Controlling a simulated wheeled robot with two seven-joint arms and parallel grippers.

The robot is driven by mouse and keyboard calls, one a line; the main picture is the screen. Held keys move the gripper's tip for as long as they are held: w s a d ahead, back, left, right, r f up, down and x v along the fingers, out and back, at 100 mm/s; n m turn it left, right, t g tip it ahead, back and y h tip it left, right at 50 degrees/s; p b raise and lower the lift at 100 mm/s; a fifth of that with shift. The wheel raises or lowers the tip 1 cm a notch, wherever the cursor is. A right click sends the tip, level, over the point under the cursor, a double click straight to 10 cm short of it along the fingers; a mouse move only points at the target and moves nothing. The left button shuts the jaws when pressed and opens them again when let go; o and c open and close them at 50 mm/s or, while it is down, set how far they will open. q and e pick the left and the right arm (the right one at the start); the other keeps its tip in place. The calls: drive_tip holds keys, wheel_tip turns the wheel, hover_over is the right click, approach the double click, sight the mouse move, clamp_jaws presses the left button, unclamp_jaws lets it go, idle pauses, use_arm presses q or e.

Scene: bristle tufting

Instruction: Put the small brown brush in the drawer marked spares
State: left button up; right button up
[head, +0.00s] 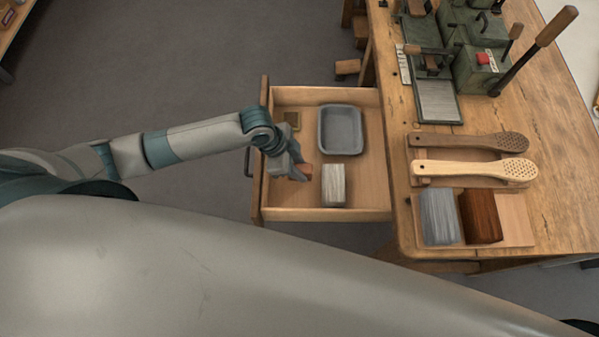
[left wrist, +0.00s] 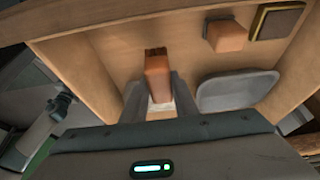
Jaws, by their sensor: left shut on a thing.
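The small brown brush (left wrist: 157,72) is between my left gripper's fingers in the left wrist view, with a dark end pointing away from the gripper. In the head view my left gripper (head: 297,169) reaches down into the open wooden drawer (head: 300,214), and a bit of brown shows at its fingertips. The gripper is shut on the brush. Whether the brush touches the drawer floor, I cannot tell. No marking on the drawer can be read. My right gripper is not in view.
The drawer also holds a grey tray (head: 341,130), a pale bristle block (head: 333,185), a dark yellow-edged piece (left wrist: 275,20) and another brown block (left wrist: 225,36). The bench (head: 555,110) beside it carries two brush handles, bristle blocks and a green machine.

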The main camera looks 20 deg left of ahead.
use_arm(q)
drive_tip(key=shift+f+p, duration=0.4)
drive_tip(key=shift+f, duration=1.6)
drive_tip(key=shift+f, duration=0.15)
drive_tip(key=o, duration=1.1)
drive_tip(key=shift+c, duration=0.2)
drive_tip(key=b+v, duration=0.1)
drive_tip(key=v, duration=1.1)
